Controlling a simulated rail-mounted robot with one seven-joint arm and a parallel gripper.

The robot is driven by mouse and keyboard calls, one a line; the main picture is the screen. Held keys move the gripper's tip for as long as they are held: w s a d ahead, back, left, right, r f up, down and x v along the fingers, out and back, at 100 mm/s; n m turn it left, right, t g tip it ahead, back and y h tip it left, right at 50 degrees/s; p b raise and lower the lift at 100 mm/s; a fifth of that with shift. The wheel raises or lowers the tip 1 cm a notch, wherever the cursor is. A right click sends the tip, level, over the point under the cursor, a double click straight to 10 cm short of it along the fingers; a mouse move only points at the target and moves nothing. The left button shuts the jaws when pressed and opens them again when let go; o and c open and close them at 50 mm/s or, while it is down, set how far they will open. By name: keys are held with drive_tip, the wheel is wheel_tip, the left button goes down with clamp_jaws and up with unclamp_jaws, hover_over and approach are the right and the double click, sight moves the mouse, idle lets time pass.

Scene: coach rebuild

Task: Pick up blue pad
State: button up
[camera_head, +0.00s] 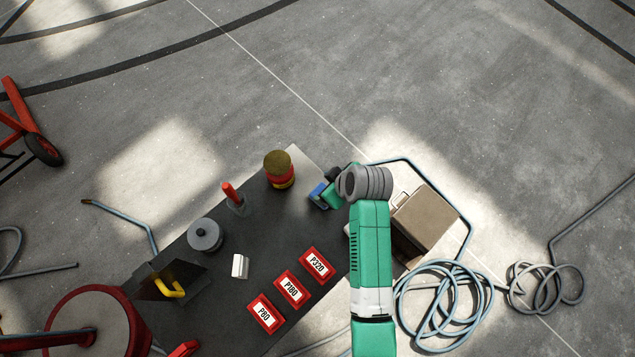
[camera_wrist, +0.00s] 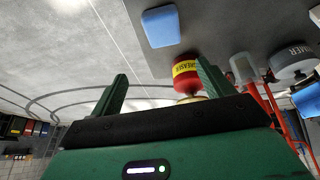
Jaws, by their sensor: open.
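The blue pad (camera_wrist: 160,26) lies on the dark tabletop and shows as a small rounded block at the top of the wrist view. In the head view the blue pad (camera_head: 316,192) shows partly, close beside my green gripper (camera_head: 331,194) near the table's far corner. In the wrist view my gripper (camera_wrist: 161,86) has its two green fingers spread wide, with nothing held between them. The pad is beyond the fingertips and apart from them. My arm hides part of the gripper in the head view.
A red can with a yellow band (camera_head: 279,170) stands near the pad. A red-handled tool (camera_head: 232,195), a grey tin (camera_head: 205,235), a white block (camera_head: 240,266) and red P80 (camera_head: 266,314), P180 (camera_head: 291,289) and P320 (camera_head: 317,265) boxes are on the table. A brown case (camera_head: 427,216) is right.

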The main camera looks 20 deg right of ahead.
drive_tip(key=shift+g+y, duration=0.3)
drive_tip(key=shift+g, duration=0.2)
drive_tip(key=f, duration=0.1)
drive_tip(key=s+f, duration=0.1)
drive_tip(key=f, duration=0.2)
drive_tip(key=shift+s+a+f, duration=0.1)
drive_tip(key=shift+s+f, duration=0.15)
drive_tip(key=shift+b+x, duration=0.3)
drive_tip(key=shift+x, duration=0.6)
drive_tip(key=w+f, duration=0.1)
drive_tip(key=f, duration=0.1)
drive_tip(key=w+f+b, duration=0.1)
drive_tip(key=shift+w+a+f, duration=0.25)
drive_tip(key=shift+w+f, duration=0.05)
drive_tip(key=shift+f, duration=0.1)
drive_tip(key=shift+w+a+f, duration=0.1)
drive_tip(key=shift+f, duration=0.2)
drive_tip(key=c, duration=1.1)
